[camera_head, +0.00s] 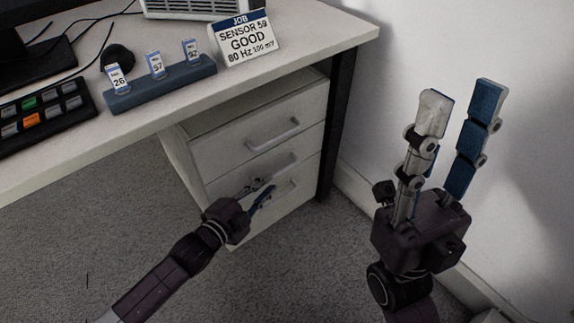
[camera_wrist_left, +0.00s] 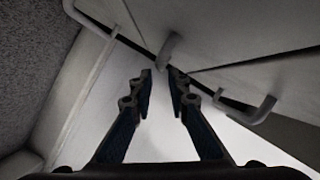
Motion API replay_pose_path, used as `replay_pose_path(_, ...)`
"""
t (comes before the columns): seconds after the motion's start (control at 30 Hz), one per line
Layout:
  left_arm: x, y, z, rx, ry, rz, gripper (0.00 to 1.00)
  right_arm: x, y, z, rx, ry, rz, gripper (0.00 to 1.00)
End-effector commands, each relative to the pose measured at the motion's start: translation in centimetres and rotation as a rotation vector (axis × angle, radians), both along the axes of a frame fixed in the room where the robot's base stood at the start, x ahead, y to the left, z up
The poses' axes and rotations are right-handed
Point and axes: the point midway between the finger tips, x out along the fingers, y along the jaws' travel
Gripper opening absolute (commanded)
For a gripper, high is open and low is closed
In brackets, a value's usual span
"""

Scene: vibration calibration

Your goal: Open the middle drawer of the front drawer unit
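The front drawer unit (camera_head: 185,160) is white and stands under the desk, with its drawers appearing closed. The middle drawer (camera_head: 307,146) has a pale bar handle (camera_head: 276,168), partly behind my left gripper in the head view. My right gripper (camera_head: 460,92) is raised, open and empty, at the right.
The desk (camera_head: 315,35) overhangs the unit and carries a sensor sign (camera_head: 246,40), a blue rack (camera_head: 160,86) with labelled sensors and a button panel (camera_head: 42,116). A dark desk leg (camera_head: 336,125) stands right of the drawers. Carpet in front is clear.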

Motion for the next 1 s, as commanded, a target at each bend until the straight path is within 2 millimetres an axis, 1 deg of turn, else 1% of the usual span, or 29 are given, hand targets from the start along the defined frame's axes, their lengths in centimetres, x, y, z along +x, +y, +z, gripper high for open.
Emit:
replay_pose_path(0.17,2.0,-1.4,-0.7,-0.002,-0.002,-0.001,0.16,0.0,0.0,-1.0,-0.001,-0.009,0.000,0.35)
replay_pose_path(0.3,3.8,-2.7,-1.3,-0.001,-0.003,-0.001,0.16,0.2,0.1,-0.5,-0.003,-0.047,-0.002,0.35)
replay_pose_path(0.43,5.1,-3.5,-1.6,-0.001,0.000,0.001,0.16,0.3,0.2,-0.1,-0.006,-0.069,-0.003,0.35)
replay_pose_path(0.6,5.8,-4.1,-1.7,0.000,0.000,0.000,0.16,0.4,0.3,0.3,-0.008,-0.083,-0.004,0.35)
replay_pose_path(0.87,5.9,-4.2,-1.6,0.000,0.001,-0.001,0.16,0.4,0.3,0.4,-0.009,-0.084,-0.004,0.35)
replay_pose_path(1.0,5.9,-4.1,-1.6,0.000,0.001,-0.001,0.00,0.4,0.3,0.4,-0.009,-0.084,-0.004,0.35)
